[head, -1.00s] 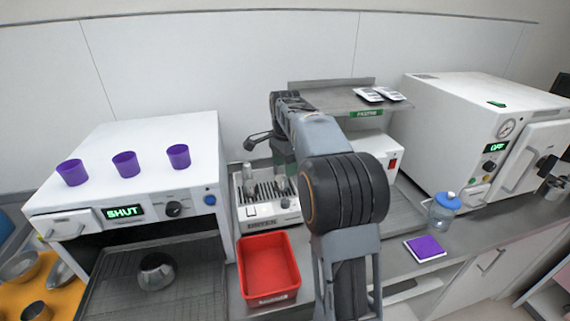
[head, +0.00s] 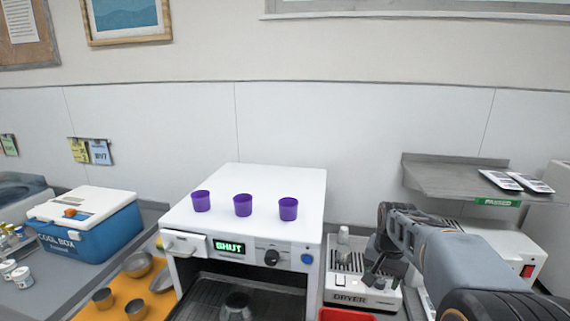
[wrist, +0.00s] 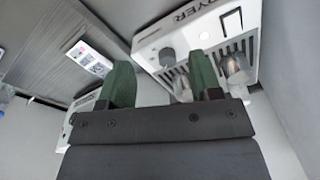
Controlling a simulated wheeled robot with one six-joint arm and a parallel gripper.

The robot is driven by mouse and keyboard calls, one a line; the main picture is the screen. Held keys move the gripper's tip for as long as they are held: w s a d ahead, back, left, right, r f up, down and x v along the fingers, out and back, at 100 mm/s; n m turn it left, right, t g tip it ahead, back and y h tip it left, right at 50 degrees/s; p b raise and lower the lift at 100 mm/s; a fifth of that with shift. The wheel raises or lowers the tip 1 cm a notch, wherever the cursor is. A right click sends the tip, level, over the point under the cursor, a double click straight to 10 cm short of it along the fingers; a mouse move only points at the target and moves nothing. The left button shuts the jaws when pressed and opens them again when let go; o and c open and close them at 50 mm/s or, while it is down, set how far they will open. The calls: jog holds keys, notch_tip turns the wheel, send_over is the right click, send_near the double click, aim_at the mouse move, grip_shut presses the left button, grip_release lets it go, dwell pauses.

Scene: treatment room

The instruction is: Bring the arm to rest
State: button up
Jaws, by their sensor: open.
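My arm (head: 445,255) is at the lower right of the head view, bent, with its far end beside the dryer (head: 362,290). My gripper (wrist: 163,82) shows in the wrist view with two green fingers spread apart and nothing held between them. The dryer (wrist: 198,52), with its slotted top and metal and glass pieces, lies beyond the fingertips there. The fingertips are hard to make out in the head view.
A white oven-like unit (head: 248,218) reading SHUT carries three purple cups (head: 243,205). A shelf (head: 440,180) with white pouches (head: 515,181) is above my arm. A red tray (head: 345,315) is at the bottom edge. A blue cool box (head: 90,235) stands at the left.

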jog(key=s+a+n+t, duration=0.1)
jog(key=s+a+n, duration=0.2)
jog(key=s, duration=0.5)
jog(key=s+a+f+n+t, duration=0.1)
jog(key=s+a+n, duration=0.2)
jog(key=s, duration=0.4)
jog(key=shift+s+a+n+t, duration=0.3)
jog(key=shift+s+a+t, duration=0.1)
jog(key=shift+a, duration=0.4)
